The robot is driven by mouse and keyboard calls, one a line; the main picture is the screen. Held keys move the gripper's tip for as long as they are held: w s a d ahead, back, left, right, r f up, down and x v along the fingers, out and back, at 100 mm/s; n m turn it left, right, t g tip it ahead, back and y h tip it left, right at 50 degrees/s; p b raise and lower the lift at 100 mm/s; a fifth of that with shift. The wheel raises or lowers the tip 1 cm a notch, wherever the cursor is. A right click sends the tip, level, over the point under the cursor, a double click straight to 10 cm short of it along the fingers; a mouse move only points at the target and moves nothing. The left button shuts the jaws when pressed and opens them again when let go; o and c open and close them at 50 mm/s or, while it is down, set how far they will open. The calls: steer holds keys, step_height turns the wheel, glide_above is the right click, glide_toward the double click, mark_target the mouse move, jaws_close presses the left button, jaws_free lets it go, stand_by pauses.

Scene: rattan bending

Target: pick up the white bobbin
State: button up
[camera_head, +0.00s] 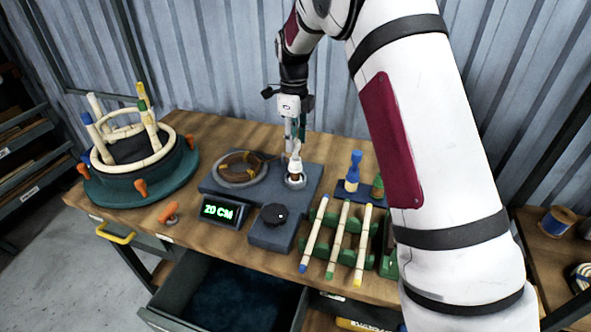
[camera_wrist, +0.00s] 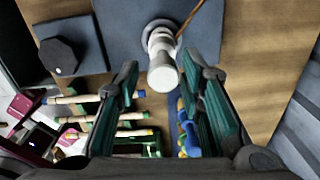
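The white bobbin (camera_head: 295,168) stands upright on the grey plate of the machine, just right of the round coil. In the wrist view the white bobbin (camera_wrist: 162,70) shows between and beyond my fingertips, with a thin brown strand running from it to the upper right. My gripper (camera_head: 292,131) points down just above the bobbin in the head view. In the wrist view my gripper (camera_wrist: 168,76) has its two teal-padded fingers spread apart, with nothing held between them. I cannot tell whether the fingertips reach down beside the bobbin's top.
A blue bobbin (camera_head: 353,168) and a green bobbin (camera_head: 377,187) stand to the right. Several pale rods (camera_head: 338,240) lie on a green rack in front. A round bending form (camera_head: 140,175) stands left.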

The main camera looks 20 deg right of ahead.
mark_target(295, 167)
steer(key=shift+w+d+f+p, duration=0.1)
steer(key=shift+f+p, duration=0.3)
steer(key=shift+f, duration=2.35)
jaws_close()
